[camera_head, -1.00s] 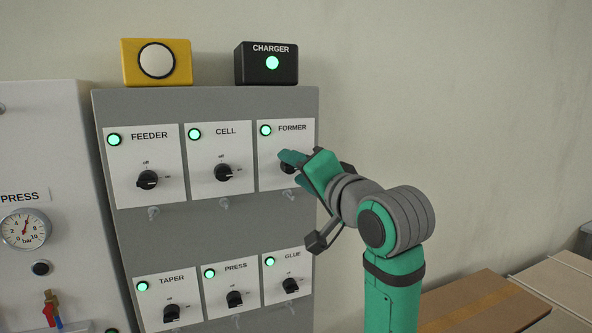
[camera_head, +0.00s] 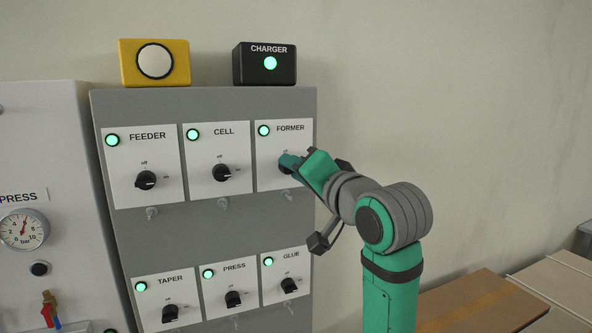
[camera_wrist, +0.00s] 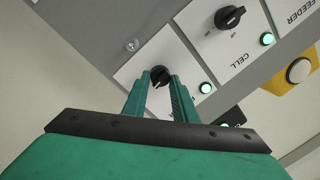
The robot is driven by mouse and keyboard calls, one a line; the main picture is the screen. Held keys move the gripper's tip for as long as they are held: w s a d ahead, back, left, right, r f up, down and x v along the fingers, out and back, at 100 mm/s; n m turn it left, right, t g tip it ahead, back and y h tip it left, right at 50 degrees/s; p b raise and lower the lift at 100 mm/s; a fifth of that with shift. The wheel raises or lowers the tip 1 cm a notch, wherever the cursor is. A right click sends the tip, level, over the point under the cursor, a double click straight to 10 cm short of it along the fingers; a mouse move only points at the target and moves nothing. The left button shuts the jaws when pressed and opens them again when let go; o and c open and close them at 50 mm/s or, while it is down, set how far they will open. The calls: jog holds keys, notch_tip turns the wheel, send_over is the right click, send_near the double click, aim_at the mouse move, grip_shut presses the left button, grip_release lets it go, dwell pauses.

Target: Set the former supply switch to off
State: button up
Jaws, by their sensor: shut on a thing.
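The FORMER panel (camera_head: 300,130) is at the upper right of the grey cabinet, and its green lamp (camera_head: 264,130) is lit. Its black rotary switch (camera_wrist: 160,76) sits between the fingertips of my gripper (camera_wrist: 161,80) in the wrist view. My gripper (camera_head: 287,164) is shut on the switch knob. In the head view the gripper hides most of the knob, so I cannot read its pointer there. The FORMER lamp also shows lit in the wrist view (camera_wrist: 205,88).
The CELL switch (camera_head: 221,173) is just left, and the FEEDER switch (camera_head: 146,180) further left. The GLUE switch (camera_head: 290,285) is below. A black CHARGER box (camera_head: 265,64) and a yellow button box (camera_head: 155,63) stand on top. The wall at right is clear.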

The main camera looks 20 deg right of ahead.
jog(key=shift+a+n+g+h, duration=0.15)
jog(key=shift+n+h, duration=0.15)
jog(key=shift+n, duration=2.25)
jog(key=shift+a+n+g+h, duration=0.1)
jog(key=shift+n+g+h, duration=0.15)
jog(key=shift+n, duration=2.25)
jog(key=shift+a+n+g+h, duration=0.15)
jog(key=shift+n+h, duration=0.2)
jog(key=shift+n, duration=2.2)
jog(key=o, duration=1)
jog(key=shift+w, duration=0.1)
jog(key=shift+o, duration=0.2)
jog(key=shift+r, duration=0.1)
